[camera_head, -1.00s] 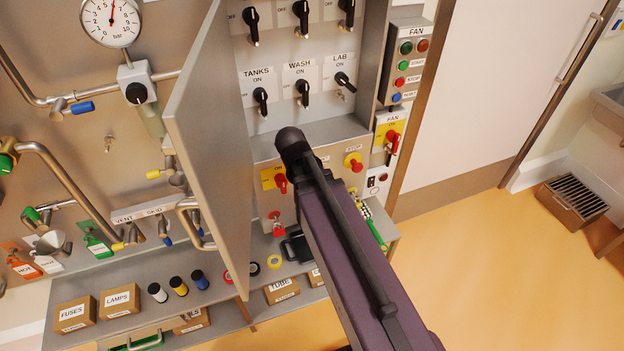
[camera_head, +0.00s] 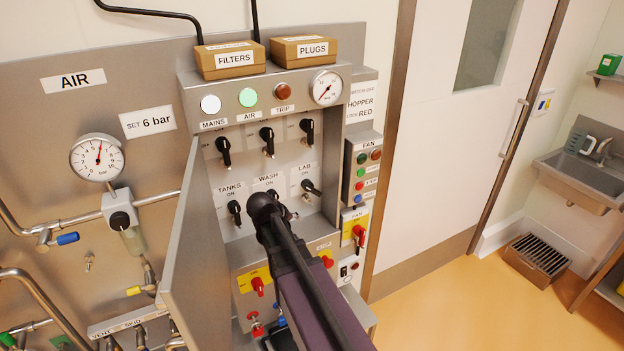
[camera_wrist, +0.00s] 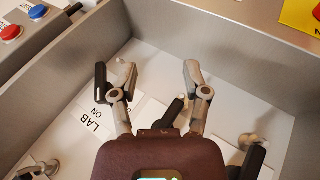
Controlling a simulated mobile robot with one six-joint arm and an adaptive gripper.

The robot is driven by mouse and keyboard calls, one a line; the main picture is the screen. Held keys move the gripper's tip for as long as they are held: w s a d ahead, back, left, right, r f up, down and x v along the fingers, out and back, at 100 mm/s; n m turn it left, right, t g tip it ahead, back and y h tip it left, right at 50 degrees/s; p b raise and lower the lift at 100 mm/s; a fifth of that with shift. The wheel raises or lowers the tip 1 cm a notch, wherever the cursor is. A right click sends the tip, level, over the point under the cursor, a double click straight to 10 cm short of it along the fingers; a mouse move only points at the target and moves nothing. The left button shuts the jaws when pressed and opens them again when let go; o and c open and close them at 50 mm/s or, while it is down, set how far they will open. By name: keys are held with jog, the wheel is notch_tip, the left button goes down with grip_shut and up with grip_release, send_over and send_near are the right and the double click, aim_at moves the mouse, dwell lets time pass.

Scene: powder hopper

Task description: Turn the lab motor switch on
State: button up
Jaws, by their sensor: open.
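The lab motor switch (camera_head: 309,186) is a black lever under the "LAB ON" label, at the right of the lower switch row in the head view. Its lever points down and to the right. The LAB label (camera_wrist: 92,122) shows at left in the wrist view. My gripper (camera_wrist: 146,78) is open over the panel recess, its fingers spread, with nothing seen held. A black part by the left finger may be the lab lever or the finger itself; I cannot tell. In the head view my arm hides the gripper and part of the WASH switch.
The TANKS switch (camera_head: 234,211) stands to the left. An open cabinet door (camera_head: 197,255) juts out at left. The FAN buttons (camera_head: 361,172) and a red fan switch (camera_head: 358,235) are at right. The recess walls (camera_wrist: 215,32) stand around the fingers.

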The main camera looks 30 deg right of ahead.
jog(key=n+t+h+p, duration=0.1)
jog(key=t+h+p, duration=0.1)
jog(key=p, duration=0.4)
send_near(312, 189)
jog(key=a+r, duration=0.1)
jog(key=a, duration=0.1)
jog(key=shift+d+r, duration=0.15)
jog(key=b+x, duration=0.4)
jog(key=x, duration=0.3)
jog(key=b+x, duration=0.4)
jog(key=x, duration=0.2)
jog(key=shift+d+f+b, duration=0.2)
jog(key=shift+f+b, duration=0.15)
jog(key=shift+f, duration=0.1)
jog(key=shift+r, duration=0.1)
grip_shut()
